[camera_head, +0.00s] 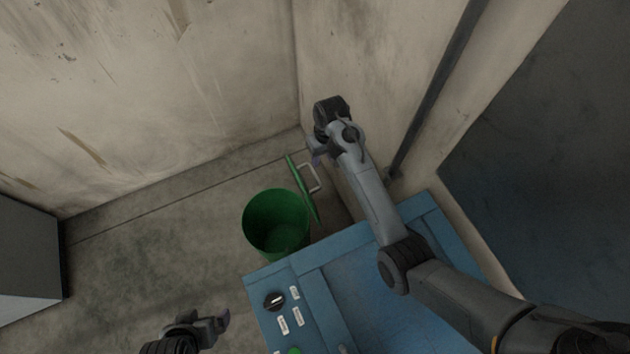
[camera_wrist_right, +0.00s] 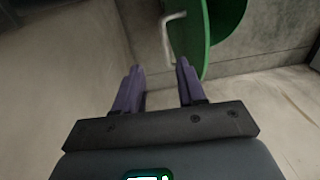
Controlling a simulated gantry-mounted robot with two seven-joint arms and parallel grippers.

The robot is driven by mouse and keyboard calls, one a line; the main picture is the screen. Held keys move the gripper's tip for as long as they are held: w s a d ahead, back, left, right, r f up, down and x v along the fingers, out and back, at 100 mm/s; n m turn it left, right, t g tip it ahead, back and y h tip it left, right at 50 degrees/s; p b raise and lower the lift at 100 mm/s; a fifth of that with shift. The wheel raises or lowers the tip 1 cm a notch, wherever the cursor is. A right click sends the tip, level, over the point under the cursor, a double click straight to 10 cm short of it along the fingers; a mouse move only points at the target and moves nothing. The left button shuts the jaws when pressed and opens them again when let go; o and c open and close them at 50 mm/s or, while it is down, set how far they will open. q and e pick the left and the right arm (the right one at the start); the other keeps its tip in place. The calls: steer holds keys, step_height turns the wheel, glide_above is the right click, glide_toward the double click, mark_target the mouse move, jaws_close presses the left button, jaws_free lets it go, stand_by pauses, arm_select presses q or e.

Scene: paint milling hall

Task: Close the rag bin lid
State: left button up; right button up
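The green rag bin (camera_head: 262,226) stands on the floor in the corner, behind the blue cabinet, with its round mouth open. Its green lid (camera_head: 303,190) stands upright at the bin's right side, seen nearly edge-on, with a pale handle (camera_head: 315,177) on its outer face. In the right wrist view the lid (camera_wrist_right: 190,38) and handle (camera_wrist_right: 167,38) lie ahead of the fingers. My right gripper (camera_head: 315,158) is beside the wall above the lid; its purple fingers (camera_wrist_right: 158,84) are apart and empty. My left gripper (camera_head: 222,322) is low at the bottom edge, its opening unclear.
A blue cabinet (camera_head: 345,262) with a black knob (camera_head: 274,300) and white labels stands in front of the bin, under my right arm. Walls close in behind and right. A grey box (camera_head: 28,262) stands far left. Floor left of the bin is clear.

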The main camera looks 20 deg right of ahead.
mark_target(315, 175)
arm_select(q)
step_height(315, 175, down, 4)
steer(key=b, duration=0.3)
steer(key=shift+f, duration=0.15)
arm_select(e)
steer(key=f, duration=0.4)
steer(key=w+a+f, duration=0.1)
steer(key=f, duration=0.6)
steer(key=shift+w+a+f, duration=0.25)
steer(key=shift+a+f, duration=0.05)
steer(key=shift+a, duration=0.05)
arm_select(q)
steer(key=shift+a, duration=0.1)
arm_select(e)
jaws_close()
